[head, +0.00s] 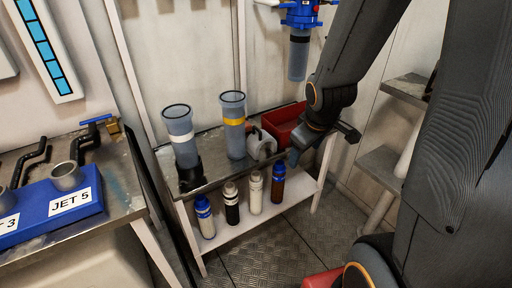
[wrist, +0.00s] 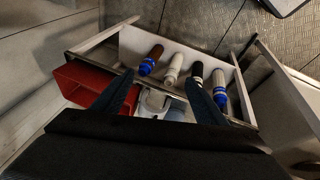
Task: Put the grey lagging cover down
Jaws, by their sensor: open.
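A pale grey, rounded piece, which looks like the lagging cover (head: 262,145), rests on the metal bench top between the yellow-banded canister and the red bin. In the wrist view the cover (wrist: 154,101) shows between and below my fingers, partly hidden by my gripper's body. My gripper (head: 297,154) is at the bench's front right edge, just right of the cover. In the wrist view my gripper (wrist: 160,78) has its two dark fingers spread wide with nothing held between them. I cannot tell whether a finger touches the cover.
A white-banded canister (head: 180,137) and a yellow-banded canister (head: 233,124) stand on the bench. The red bin (head: 285,124) is behind my gripper. Several bottles (head: 255,192) stand on the lower shelf. A blue-headed filter housing (head: 300,45) hangs on the wall above.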

